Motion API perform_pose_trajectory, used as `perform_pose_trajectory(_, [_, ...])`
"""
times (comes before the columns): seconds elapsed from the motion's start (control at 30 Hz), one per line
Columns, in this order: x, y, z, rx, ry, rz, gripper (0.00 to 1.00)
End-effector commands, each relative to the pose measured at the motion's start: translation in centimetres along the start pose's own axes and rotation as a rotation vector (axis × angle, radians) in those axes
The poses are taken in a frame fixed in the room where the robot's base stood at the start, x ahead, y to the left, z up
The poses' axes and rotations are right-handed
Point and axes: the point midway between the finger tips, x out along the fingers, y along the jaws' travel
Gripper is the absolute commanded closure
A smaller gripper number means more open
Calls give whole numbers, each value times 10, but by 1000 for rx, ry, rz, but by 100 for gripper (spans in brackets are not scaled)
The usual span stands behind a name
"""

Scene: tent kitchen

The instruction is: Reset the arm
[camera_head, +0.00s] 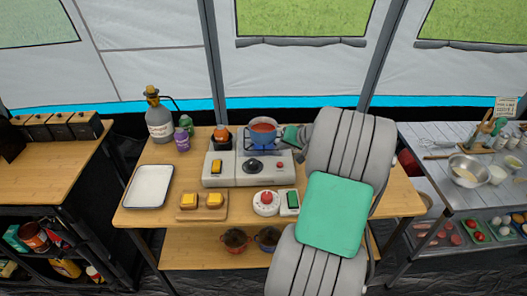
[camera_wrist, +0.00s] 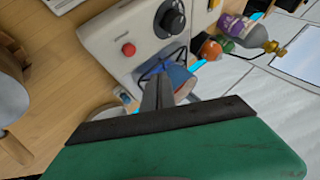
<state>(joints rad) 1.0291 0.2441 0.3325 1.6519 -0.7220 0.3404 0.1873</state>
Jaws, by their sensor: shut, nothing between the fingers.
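My arm rises in front of the table at the right of centre in the head view. My gripper (camera_head: 282,133) is at the right side of a blue pot (camera_head: 263,134) with red contents, which sits on the stove (camera_head: 222,167). In the wrist view my gripper (camera_wrist: 160,80) is shut and empty, its dark fingers together. The blue pot (camera_wrist: 179,78) shows partly behind the fingers. Whether the fingers touch the pot cannot be told.
A side table with a metal bowl (camera_head: 467,170) is at right.

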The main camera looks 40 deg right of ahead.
Motion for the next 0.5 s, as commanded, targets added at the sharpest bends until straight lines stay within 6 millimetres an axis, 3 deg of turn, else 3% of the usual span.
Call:
perform_pose_trajectory(0.13, [0,-15,5,-28,-18,6,100])
perform_pose_trajectory(0.27, [-4,-82,43,-157,-111,36,100])
perform_pose_trajectory(0.4, [-33,-168,128,-376,-252,96,100])
perform_pose_trajectory(0.5, [-70,-204,198,-532,-340,139,100])
